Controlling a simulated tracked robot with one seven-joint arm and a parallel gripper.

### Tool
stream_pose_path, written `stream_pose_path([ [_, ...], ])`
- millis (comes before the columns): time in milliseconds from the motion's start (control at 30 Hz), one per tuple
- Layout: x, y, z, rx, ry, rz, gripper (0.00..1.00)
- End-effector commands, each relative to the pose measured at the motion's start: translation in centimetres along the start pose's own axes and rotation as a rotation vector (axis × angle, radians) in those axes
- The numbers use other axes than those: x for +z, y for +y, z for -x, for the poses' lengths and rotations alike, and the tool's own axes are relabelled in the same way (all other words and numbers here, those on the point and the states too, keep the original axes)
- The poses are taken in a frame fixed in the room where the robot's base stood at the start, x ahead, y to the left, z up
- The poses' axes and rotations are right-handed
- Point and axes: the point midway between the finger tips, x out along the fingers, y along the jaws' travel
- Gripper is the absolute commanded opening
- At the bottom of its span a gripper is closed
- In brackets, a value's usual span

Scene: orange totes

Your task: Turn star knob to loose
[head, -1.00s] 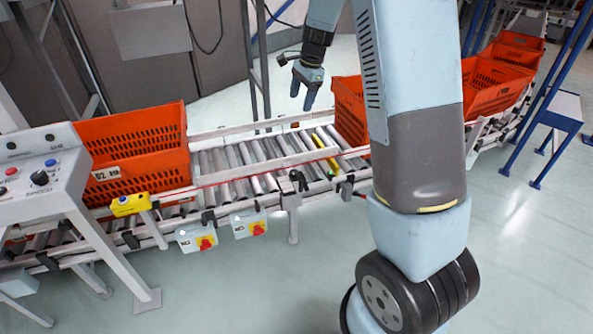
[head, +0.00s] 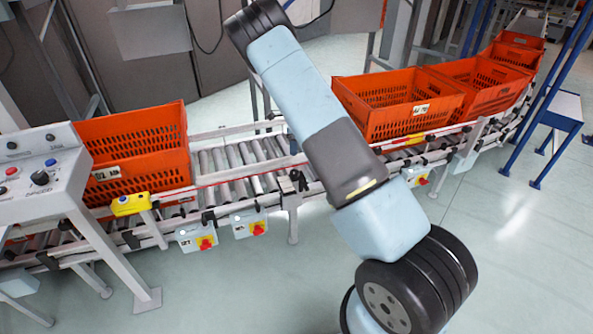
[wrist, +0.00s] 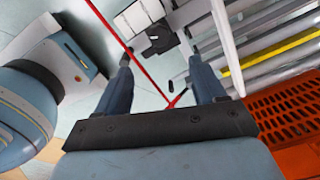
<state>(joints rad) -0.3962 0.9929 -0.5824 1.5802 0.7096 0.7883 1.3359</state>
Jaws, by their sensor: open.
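A small black knob and clamp (head: 299,181) sits on top of a post at the near side rail of the roller conveyor. A black clamp part, probably the same one, shows at the top middle of the wrist view (wrist: 160,37), just beyond my fingertips. My gripper (wrist: 160,68) is open, with its two blue fingers apart and nothing held between them. In the head view my arm hides most of the gripper. The fingers do not visibly touch the knob. The knob's star shape and its setting are too small to make out.
An orange tote (head: 137,185) stands left on the conveyor, others (head: 395,127) to the right. A red cord (wrist: 124,45) runs along the rail and crosses the wrist view. Switch boxes (head: 196,237) hang below the rail. A control panel (head: 38,160) stands at left.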

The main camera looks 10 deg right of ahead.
Motion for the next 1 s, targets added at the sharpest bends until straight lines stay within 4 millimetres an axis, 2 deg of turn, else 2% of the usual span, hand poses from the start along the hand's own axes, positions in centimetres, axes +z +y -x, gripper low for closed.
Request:
stream_pose_path([
  [233, 0.0, 0.0, -2.5, 0.003, 0.003, -0.005, 0.70],
  [733, -0.1, 0.0, -11.1, 0.003, 0.002, -0.005, 0.70],
  [1000, -0.1, -0.1, -13.6, 0.000, 0.001, -0.003, 0.70],
])
